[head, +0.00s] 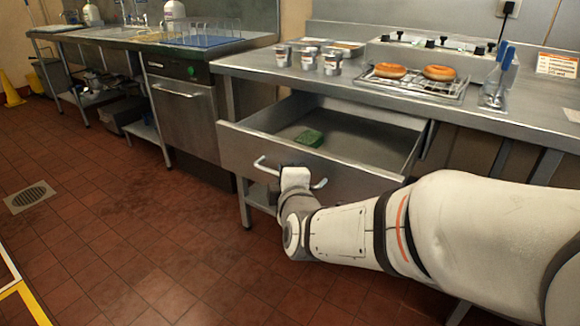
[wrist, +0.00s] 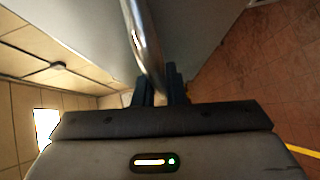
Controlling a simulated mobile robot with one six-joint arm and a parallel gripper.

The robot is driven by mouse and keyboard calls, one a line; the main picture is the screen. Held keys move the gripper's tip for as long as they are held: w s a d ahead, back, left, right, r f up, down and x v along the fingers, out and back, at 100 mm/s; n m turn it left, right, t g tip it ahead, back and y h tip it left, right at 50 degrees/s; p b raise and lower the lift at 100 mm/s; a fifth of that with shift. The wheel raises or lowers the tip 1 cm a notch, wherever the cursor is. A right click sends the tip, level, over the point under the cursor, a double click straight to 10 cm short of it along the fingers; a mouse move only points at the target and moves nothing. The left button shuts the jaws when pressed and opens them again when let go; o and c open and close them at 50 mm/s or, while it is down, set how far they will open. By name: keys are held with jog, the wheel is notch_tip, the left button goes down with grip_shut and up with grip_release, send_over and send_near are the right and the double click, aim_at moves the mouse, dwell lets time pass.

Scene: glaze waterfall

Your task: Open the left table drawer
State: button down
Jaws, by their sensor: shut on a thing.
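The left table drawer (head: 232,150) is pulled well out from under the steel table (head: 300,85) in the head view. The bar handle (head: 320,184) runs across the drawer front. My gripper (head: 293,172) is at the handle, near its middle. In the wrist view the handle (wrist: 143,42) passes down between the two dark fingers of my gripper (wrist: 160,85), which are shut on it. In the head view my wrist hides the fingertips and part of the handle.
Two donuts on a wire rack (head: 415,86), several small cups (head: 308,60) and a utensil holder (head: 495,88) stand on the table. A dishwasher (head: 186,110) and sink counter are at left. The tiled floor before the drawer is clear, with a drain (head: 30,197).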

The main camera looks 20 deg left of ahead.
jog(key=shift+s+a+r, duration=0.15)
jog(key=shift+s+a, duration=0.05)
jog(key=shift+a, duration=0.05)
jog(key=c, duration=1.8)
grip_release()
jog(key=shift+w, duration=0.15)
jog(key=shift+o, duration=0.2)
jog(key=p+v, duration=0.2)
jog(key=v, duration=0.6)
jog(key=shift+w, duration=0.1)
